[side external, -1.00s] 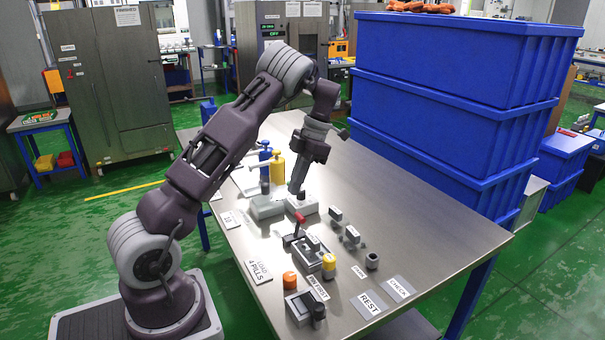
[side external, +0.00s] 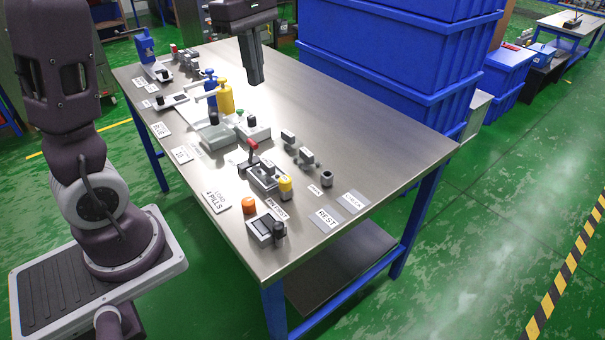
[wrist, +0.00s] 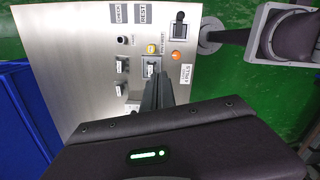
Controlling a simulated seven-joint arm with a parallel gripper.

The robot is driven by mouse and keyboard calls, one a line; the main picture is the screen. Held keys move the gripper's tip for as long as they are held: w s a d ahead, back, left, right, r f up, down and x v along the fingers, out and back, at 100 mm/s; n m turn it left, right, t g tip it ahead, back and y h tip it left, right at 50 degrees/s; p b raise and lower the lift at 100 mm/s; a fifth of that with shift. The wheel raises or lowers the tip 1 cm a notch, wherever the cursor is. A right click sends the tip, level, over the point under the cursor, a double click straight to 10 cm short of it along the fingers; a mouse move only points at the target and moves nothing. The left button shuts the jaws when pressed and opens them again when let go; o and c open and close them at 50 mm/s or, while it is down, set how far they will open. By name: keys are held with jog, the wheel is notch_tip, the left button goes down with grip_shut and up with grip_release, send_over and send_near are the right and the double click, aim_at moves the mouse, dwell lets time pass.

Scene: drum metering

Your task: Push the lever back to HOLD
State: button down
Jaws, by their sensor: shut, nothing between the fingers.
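A red-tipped lever (side external: 253,146) stands on a small grey slotted block (side external: 263,176) in the middle of the table, in the side view. I cannot read a HOLD marking there. My gripper (side external: 256,83) is shut and empty. It points down, raised above the table, beyond the lever and the two grey boxes. In the wrist view the closed fingers (wrist: 157,78) cover part of the devices below, and the red lever tip does not show clearly.
Two grey boxes with buttons (side external: 215,137) and yellow and blue cylinders (side external: 225,98) stand behind the lever. An orange cap (side external: 248,204) and a black-handled box (side external: 265,229) sit in front. Blue crates (side external: 375,85) stand at the right. The table's right part is clear.

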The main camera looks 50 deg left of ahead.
jog(key=s+d+m+t, duration=0.5)
jog(key=s+d+m, duration=0.8)
jog(key=s+m, duration=0.55)
jog(key=w+a+f+n+g, duration=0.1)
jog(key=w+a+f+n, duration=0.1)
jog(key=w+a+n, duration=0.45)
jog(key=w+a+f+n, duration=0.25)
jog(key=w+n, duration=0.45)
jog(key=n, duration=0.4)
jog(key=a+f+n, duration=0.4)
jog(key=a+n, duration=0.4)
jog(key=a, duration=0.1)
jog(key=a+f+n, duration=0.4)
jog(key=a+n, duration=0.4)
jog(key=a, duration=0.1)
send_near(251, 153)
jog(key=s+f, duration=0.2)
jog(key=w, duration=0.1)
jog(key=w+f, duration=0.1)
jog(key=shift+w+d+g+y, duration=0.1)
jog(key=shift+w+g+y, duration=0.3)
jog(key=shift+w+f, duration=0.2)
jog(key=shift+w, duration=0.45)
